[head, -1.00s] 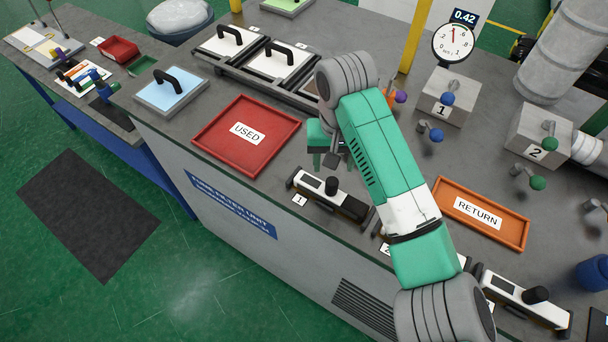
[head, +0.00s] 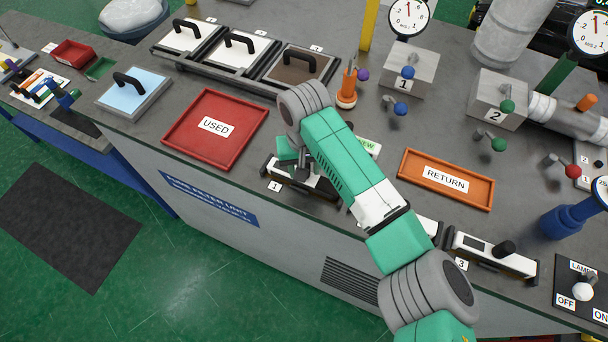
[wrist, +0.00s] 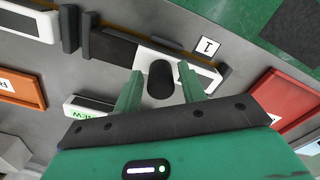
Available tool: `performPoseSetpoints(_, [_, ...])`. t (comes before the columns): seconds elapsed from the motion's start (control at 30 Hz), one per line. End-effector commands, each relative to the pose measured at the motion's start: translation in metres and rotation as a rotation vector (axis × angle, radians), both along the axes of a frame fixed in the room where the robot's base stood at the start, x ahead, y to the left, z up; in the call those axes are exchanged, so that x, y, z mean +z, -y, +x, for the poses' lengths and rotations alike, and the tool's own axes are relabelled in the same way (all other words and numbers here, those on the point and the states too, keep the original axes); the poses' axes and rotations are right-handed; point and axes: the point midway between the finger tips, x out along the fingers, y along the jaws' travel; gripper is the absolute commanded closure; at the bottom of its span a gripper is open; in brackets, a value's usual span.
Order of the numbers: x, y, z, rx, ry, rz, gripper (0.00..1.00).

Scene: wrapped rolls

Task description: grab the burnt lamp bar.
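Lamp bar 1 (head: 318,184) lies in its holder at the front edge of the bench, beside a label reading 1. In the wrist view it is white at one end, with a dark stretch (wrist: 112,47) at the other and a black knob (wrist: 161,80) on top. My gripper (head: 300,172) is over this bar. In the wrist view my gripper (wrist: 160,88) is open, its green fingers on either side of the knob with gaps showing. Lamp bar 3 (head: 482,251) is white with a black knob. Lamp bar 2 is mostly hidden by my arm in the head view.
A red USED tray (head: 238,140) stands left of bar 1, an orange RETURN tray (head: 470,194) to the right. A green-lettered NEW label (wrist: 90,106) is partly visible. An orange holder (head: 347,92) and valve blocks stand behind. A lamp switch (head: 582,291) is at the right.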

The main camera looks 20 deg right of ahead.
Motion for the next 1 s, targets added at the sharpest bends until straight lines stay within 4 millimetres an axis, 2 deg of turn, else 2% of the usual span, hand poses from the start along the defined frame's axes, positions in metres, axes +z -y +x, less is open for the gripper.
performPoseSetpoints(0.03, [0.000, 0.000, 0.000, 0.000, 0.000, 0.000, 0.69])
performPoseSetpoints(0.2, [0.000, 0.000, 0.000, 0.000, 0.000, 0.000, 1.00])
performPoseSetpoints(0.57, [0.003, 0.000, 0.000, 0.000, 0.001, 0.001, 1.00])
performPoseSetpoints(0.67, [0.012, -0.001, 0.001, 0.001, 0.002, 0.000, 1.00])
performPoseSetpoints(0.8, [0.033, -0.001, 0.001, 0.001, 0.003, 0.001, 1.00])
performPoseSetpoints(1.0, [0.036, 0.008, -0.040, -0.001, 0.002, 0.004, 1.00])
